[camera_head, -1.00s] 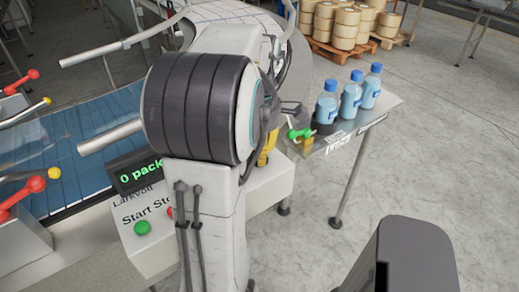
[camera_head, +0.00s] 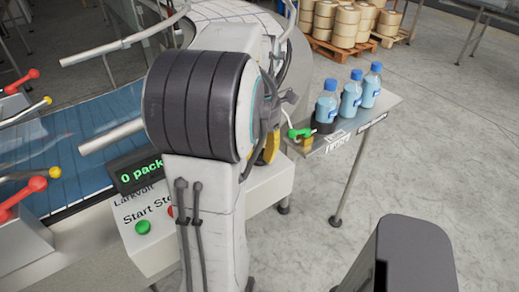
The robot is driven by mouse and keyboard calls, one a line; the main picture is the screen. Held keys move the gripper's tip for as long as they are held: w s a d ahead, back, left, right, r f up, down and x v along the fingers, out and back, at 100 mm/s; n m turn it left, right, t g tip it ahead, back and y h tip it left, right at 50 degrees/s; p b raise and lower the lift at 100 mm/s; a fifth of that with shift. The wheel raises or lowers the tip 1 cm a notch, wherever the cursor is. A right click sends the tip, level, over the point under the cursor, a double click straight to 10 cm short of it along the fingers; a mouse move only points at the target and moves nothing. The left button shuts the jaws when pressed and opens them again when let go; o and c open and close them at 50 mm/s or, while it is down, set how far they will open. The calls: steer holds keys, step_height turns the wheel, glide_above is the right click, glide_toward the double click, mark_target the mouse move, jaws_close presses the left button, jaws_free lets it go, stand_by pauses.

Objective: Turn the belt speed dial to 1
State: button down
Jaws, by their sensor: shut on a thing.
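The control panel (camera_head: 262,189) is a pale box with a green start button (camera_head: 143,227) and a red stop button, partly hidden by my arm. The belt speed dial is hidden behind my arm, so its setting cannot be read. My gripper (camera_head: 270,149) shows only as a yellow part past the right side of my arm, low over the panel's far right end. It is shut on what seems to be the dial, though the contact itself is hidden.
A green display (camera_head: 139,174) reads "0 pack", its end cut off. The blue belt (camera_head: 85,150) runs at left, near red-knobbed levers (camera_head: 38,184).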

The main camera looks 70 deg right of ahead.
mark_target(259, 151)
steer(key=shift+a+f, duration=0.1)
steer(key=shift+f, duration=0.05)
stand_by(0.4)
steer(key=c, duration=0.9)
jaws_free()
steer(key=shift+r, duration=6.1)
